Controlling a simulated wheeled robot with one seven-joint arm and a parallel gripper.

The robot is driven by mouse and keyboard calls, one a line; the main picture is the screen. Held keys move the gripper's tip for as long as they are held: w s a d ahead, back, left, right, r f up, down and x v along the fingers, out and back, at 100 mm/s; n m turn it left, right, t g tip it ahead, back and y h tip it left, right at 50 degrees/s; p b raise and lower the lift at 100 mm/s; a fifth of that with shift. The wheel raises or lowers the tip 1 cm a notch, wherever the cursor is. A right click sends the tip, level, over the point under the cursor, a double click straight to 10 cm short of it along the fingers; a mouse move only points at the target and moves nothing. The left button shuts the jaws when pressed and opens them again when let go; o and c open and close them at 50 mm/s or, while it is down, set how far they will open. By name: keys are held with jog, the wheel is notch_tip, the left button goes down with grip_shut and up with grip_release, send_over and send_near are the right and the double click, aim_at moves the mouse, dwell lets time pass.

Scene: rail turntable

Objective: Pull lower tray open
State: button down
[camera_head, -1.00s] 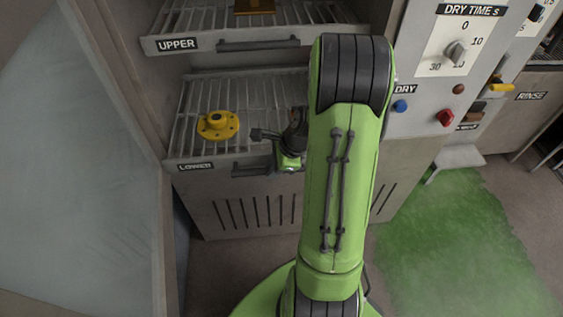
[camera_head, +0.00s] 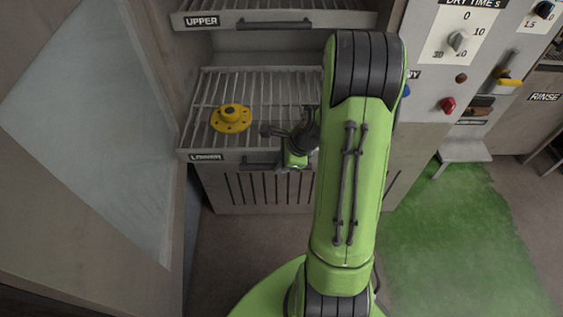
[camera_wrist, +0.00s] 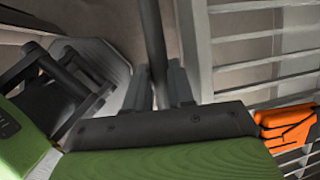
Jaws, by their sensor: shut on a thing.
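The lower tray (camera_head: 228,155) is a grey wire rack with a front rim labelled LOWER. It stands out past the slotted panel beneath it. Its dark bar handle (camera_head: 258,164) runs along the front rim and partly shows in the head view. My gripper (camera_head: 285,164) is at the right part of this handle, with its fingertips largely hidden by my wrist. In the wrist view, my gripper's two grey fingers (camera_wrist: 160,88) are shut on the dark handle bar (camera_wrist: 153,40), with tray slats to the right.
A yellow flanged part (camera_head: 231,119) sits on the lower tray's slats. The upper tray (camera_head: 345,18) is above. An open door panel (camera_head: 95,130) stands at the left. The control panel with dials (camera_head: 457,42) is at the right. Floor in front of the slotted panel is clear left of my arm.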

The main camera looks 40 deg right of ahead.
jog(key=c, duration=1.2)
grip_release()
jog(key=shift+c, duration=0.2)
jog(key=shift+r, duration=0.1)
jog(key=p+v, duration=0.5)
jog(key=v, duration=1)
jog(key=shift+d+r+p, duration=0.2)
jog(key=shift+r+p, duration=0.05)
jog(key=shift+p, duration=0.05)
